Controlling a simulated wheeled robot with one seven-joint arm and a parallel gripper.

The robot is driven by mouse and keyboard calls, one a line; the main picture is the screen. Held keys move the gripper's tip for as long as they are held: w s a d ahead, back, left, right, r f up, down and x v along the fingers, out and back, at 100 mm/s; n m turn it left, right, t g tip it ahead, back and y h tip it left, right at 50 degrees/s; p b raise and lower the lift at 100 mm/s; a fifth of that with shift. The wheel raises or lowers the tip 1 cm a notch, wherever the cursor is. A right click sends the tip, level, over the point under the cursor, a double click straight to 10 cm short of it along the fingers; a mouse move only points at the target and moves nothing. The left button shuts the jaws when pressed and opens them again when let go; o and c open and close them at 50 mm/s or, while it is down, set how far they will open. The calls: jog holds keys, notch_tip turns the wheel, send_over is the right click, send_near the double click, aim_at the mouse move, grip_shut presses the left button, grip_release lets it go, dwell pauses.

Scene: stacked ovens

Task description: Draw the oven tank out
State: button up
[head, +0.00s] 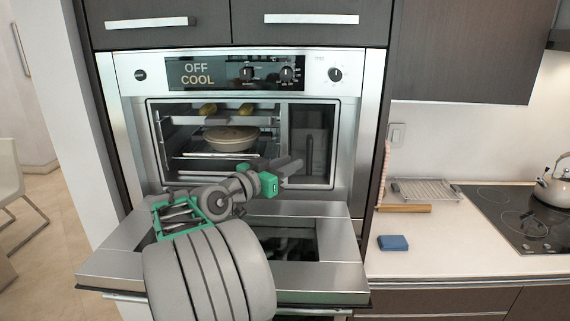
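The upper oven (350,115) stands with its door (110,268) folded down. The oven tank appears to be the dark grey upright block (313,130) on the right side of the cavity, with a narrow dark vertical strip on its front. It sits inside the oven. My gripper (294,166) is in front of the opening, over the lowered door, with its fingers pointing right toward the lower part of the tank. I cannot tell whether they touch it, nor how far apart the fingers are. My arm hides part of the door and the cavity's lower edge.
Inside the cavity, a pie (231,137) sits on a middle rack and yellowish food (208,109) on the upper rack.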

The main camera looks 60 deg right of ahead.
aim_at(308, 154)
jog(key=p+x, duration=0.2)
jog(key=x, duration=0.4)
jog(key=shift+s+d+r+p, duration=0.1)
jog(key=shift+d+r+p, duration=0.05)
jog(key=shift+d+p, duration=0.15)
jog(key=shift+d, duration=0.45)
grip_shut()
dwell(0.8)
